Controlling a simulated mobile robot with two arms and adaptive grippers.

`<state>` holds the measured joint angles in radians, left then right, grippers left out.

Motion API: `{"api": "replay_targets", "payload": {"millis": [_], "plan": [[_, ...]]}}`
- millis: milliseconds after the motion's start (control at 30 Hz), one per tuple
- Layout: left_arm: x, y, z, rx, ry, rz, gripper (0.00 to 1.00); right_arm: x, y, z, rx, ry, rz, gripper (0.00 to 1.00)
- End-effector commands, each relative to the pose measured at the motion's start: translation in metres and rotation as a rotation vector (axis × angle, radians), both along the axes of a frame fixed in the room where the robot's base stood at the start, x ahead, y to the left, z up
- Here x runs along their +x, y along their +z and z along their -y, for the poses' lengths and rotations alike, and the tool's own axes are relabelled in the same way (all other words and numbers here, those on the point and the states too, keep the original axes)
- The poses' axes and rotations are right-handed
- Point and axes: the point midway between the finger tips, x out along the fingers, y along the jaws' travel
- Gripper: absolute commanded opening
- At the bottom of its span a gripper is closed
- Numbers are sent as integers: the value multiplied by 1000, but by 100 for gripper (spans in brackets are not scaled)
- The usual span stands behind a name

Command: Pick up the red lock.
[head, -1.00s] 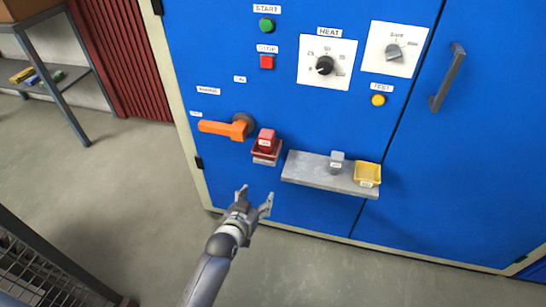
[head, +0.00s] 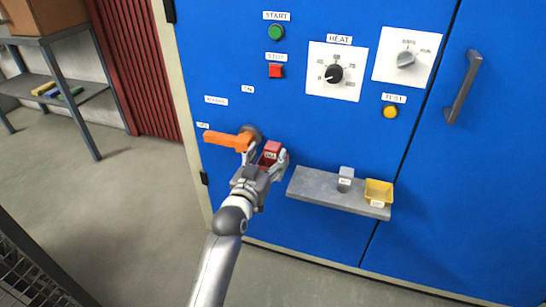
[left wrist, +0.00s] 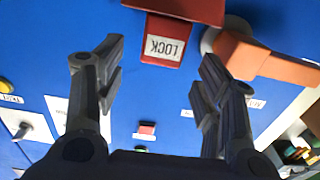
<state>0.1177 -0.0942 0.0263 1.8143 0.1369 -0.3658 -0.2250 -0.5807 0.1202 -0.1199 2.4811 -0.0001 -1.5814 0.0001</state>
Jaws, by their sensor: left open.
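The red lock (head: 271,148) is a small red block with a white label, in front of the blue cabinet beside the orange handle. In the left wrist view the lock (left wrist: 163,47) shows upside down, reading LOCK, with a darker red holder (left wrist: 185,9) at the top edge. My left gripper (head: 267,157) is open, its fingers on either side of the lock in the head view. In the left wrist view its fingers (left wrist: 162,62) stand apart with the lock between and beyond their tips; contact cannot be told. The gripper hides the lock's lower part in the head view. My right gripper is not in view.
The orange handle (head: 228,140) is close to the left of the gripper. A grey shelf (head: 318,185) to the right bears a grey block (head: 345,178) and a yellow bin (head: 378,191). Buttons and dials are above on the blue cabinet (head: 215,60).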

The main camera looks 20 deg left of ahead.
Motion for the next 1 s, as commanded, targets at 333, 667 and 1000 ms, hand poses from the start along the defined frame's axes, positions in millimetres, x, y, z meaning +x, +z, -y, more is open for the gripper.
{"api": "replay_targets", "payload": {"millis": [333, 667, 1000], "plan": [[35, -3, 1, -2, -1, 0, 62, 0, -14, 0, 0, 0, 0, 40], [54, -2, 1, -1, 0, -1, 62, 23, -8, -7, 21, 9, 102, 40], [54, -2, 1, -1, 0, -1, 37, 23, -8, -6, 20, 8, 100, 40]]}}
